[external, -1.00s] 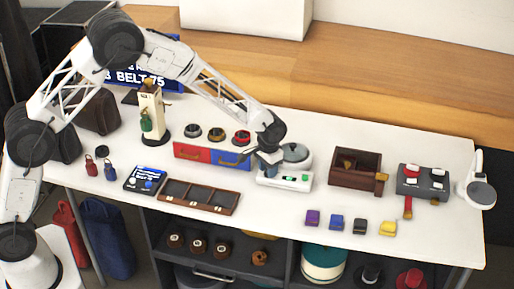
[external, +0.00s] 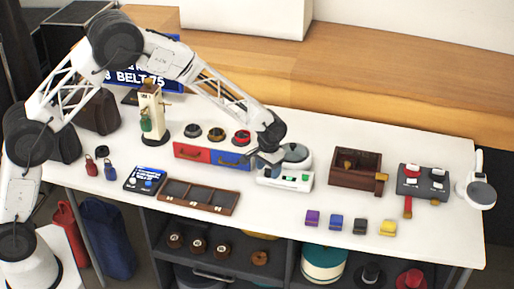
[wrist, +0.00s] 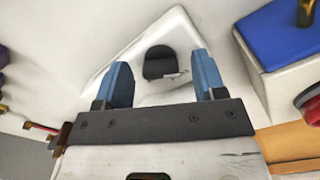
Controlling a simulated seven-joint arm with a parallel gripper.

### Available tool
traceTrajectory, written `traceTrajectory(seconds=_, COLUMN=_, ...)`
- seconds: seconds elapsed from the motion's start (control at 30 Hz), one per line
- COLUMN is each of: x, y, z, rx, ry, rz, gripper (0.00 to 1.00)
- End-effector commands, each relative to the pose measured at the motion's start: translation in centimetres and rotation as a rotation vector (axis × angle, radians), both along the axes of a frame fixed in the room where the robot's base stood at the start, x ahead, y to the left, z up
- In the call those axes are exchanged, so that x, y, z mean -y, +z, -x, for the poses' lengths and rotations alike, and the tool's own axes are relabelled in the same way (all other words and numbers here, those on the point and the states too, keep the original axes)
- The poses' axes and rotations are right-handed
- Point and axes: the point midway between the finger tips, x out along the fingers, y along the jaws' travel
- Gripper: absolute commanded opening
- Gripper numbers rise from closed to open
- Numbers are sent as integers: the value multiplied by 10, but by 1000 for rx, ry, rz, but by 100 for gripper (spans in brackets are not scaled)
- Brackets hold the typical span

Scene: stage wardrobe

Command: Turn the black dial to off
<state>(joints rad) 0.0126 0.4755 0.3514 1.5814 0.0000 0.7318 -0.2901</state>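The black dial (wrist: 158,62) sits on the pale body of a white device (wrist: 180,25) in the wrist view. A small light patch shows at its lower edge; I cannot read its setting. My gripper (wrist: 163,75) is open, with its two blue fingers on either side of the dial and visible gaps between. In the external view my gripper (external: 262,160) is at the left part of the white device (external: 285,184), which has a green light on its front and a round grey-green top. The dial is hidden there by my gripper.
A red and blue drawer unit (external: 228,159) with several knobs on top stands just left of the white device. A brown wooden box (external: 345,178) is to its right. Several small coloured blocks (external: 336,222) lie along the front edge. A divided tray (external: 199,203) lies front left.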

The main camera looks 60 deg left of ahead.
Motion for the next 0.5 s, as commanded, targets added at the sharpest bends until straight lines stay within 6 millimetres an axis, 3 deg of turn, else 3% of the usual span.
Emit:
traceTrajectory(seconds=0.27, x=0, y=1, z=0, rx=-1, ry=0, rz=0, gripper=64)
traceTrajectory(seconds=0.5, x=0, y=16, z=0, rx=1, ry=-1, rz=0, gripper=64)
